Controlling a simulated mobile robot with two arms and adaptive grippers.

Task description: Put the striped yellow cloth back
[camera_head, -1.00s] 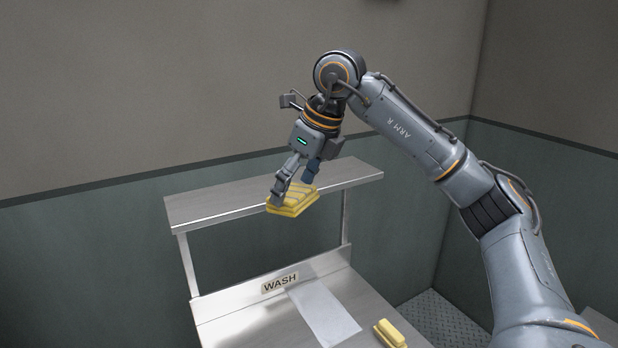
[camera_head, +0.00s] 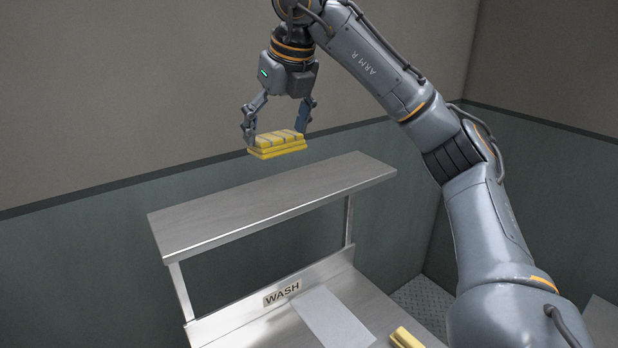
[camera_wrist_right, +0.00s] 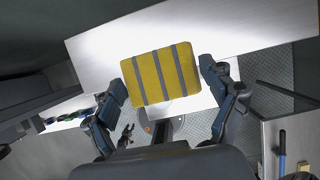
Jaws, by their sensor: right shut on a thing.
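The striped yellow cloth (camera_head: 277,146) is a folded yellow pad with grey stripes. My right gripper (camera_head: 276,131) is shut on it, with one finger at each side, and holds it in the air above the steel shelf. In the right wrist view the cloth (camera_wrist_right: 160,74) shows from above between the fingers, with the pale shelf top (camera_wrist_right: 95,48) below it. In the head view the steel shelf (camera_head: 265,205) is bare. My left gripper is not seen in the head view.
Below the shelf is a steel counter with a WASH label (camera_head: 282,293) on its upstand. A pale flat sheet (camera_head: 333,318) and a yellow item (camera_head: 405,338) lie on the counter. A wall stands behind the shelf.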

